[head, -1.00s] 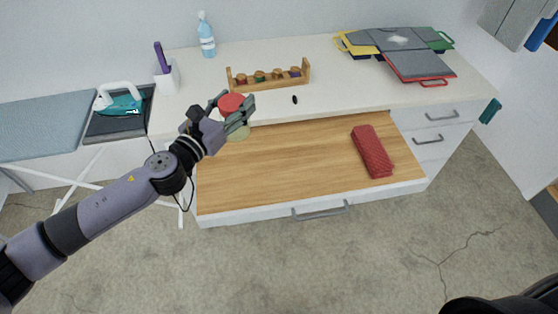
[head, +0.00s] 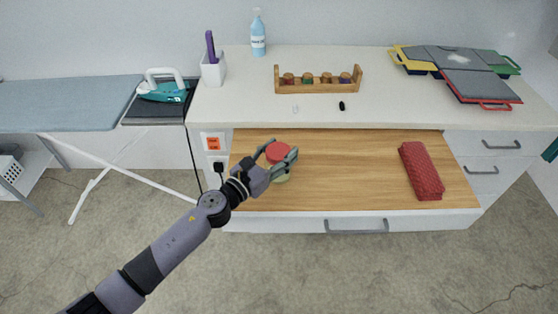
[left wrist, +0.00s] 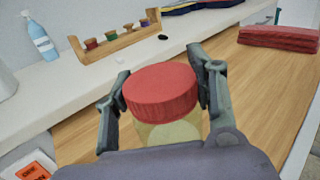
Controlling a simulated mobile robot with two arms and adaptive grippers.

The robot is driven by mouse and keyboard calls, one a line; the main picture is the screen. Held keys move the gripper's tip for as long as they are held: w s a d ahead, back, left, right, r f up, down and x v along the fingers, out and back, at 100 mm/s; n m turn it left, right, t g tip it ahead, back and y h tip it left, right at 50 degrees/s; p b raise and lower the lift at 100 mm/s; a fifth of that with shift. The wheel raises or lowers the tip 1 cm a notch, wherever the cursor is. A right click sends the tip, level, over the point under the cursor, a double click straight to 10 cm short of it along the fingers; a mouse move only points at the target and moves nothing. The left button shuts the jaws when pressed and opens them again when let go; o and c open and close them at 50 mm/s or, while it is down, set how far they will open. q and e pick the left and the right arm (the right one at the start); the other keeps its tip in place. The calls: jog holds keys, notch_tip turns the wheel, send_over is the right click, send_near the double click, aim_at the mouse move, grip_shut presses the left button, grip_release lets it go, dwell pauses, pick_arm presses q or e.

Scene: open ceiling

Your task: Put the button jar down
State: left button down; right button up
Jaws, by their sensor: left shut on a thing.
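The button jar (head: 279,150) has a red lid and a pale yellowish body. My left gripper (head: 281,157) is shut on it, at the left part of the open wooden drawer (head: 340,170). In the left wrist view the jar (left wrist: 160,92) stands upright between the two fingers (left wrist: 163,95), one on each side. Its base is hidden, so I cannot tell whether it touches the drawer's bottom. My right gripper is not in view.
The middle of the drawer is clear.

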pick_arm(q)
jog(key=shift+w+f, duration=0.1)
jog(key=shift+f, duration=0.55)
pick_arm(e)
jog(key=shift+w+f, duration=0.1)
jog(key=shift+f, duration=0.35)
pick_arm(q)
jog(key=shift+f+b, duration=0.2)
jog(key=shift+b, duration=0.15)
jog(key=c, duration=1.1)
grip_release()
jog(key=o, duration=0.4)
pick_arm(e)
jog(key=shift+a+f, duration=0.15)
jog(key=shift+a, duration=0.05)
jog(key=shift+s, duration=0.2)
